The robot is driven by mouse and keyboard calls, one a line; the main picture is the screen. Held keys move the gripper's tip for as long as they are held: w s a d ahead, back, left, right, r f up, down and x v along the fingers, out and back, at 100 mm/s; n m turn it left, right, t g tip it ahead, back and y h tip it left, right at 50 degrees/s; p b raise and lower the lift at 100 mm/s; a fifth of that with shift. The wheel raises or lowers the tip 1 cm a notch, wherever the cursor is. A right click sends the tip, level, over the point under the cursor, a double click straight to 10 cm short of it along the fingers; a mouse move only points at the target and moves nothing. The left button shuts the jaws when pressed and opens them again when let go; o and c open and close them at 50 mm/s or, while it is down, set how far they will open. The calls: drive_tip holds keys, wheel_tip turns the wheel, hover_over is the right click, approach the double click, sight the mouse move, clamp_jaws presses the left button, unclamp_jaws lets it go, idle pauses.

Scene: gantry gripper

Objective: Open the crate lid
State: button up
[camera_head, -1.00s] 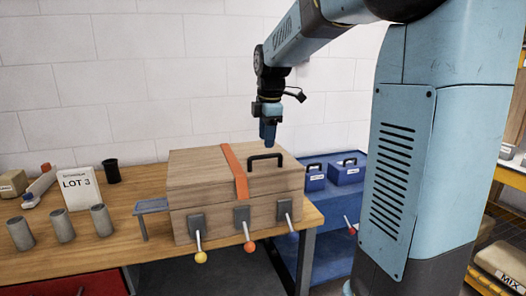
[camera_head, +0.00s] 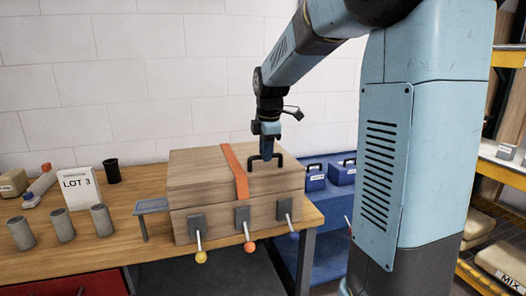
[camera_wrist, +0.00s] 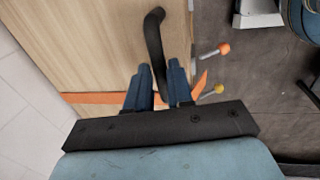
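The wooden crate (camera_head: 225,219) stands on the workbench, its lid (camera_head: 200,168) down. An orange strap (camera_head: 235,173) crosses the lid, and a black handle (camera_head: 279,159) stands on its right part. The handle also shows in the wrist view (camera_wrist: 154,35). My gripper (camera_head: 267,158) points down at the handle. In the wrist view the blue fingers (camera_wrist: 160,75) lie on either side of the handle bar; I cannot tell if they press on it. Three grey latches with levers sit on the crate's front: left (camera_head: 197,220), middle (camera_head: 242,215) and right (camera_head: 285,207). The levers hang down.
On the wooden bench (camera_head: 120,240) at left stand several grey cylinders (camera_head: 63,226), a LOT 3 sign (camera_head: 77,189) and a black cup (camera_head: 112,172). Blue boxes (camera_head: 342,173) are right of the crate. A shelf rack (camera_head: 508,165) stands far right. A white wall is behind.

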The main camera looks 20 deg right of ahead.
clamp_jaws()
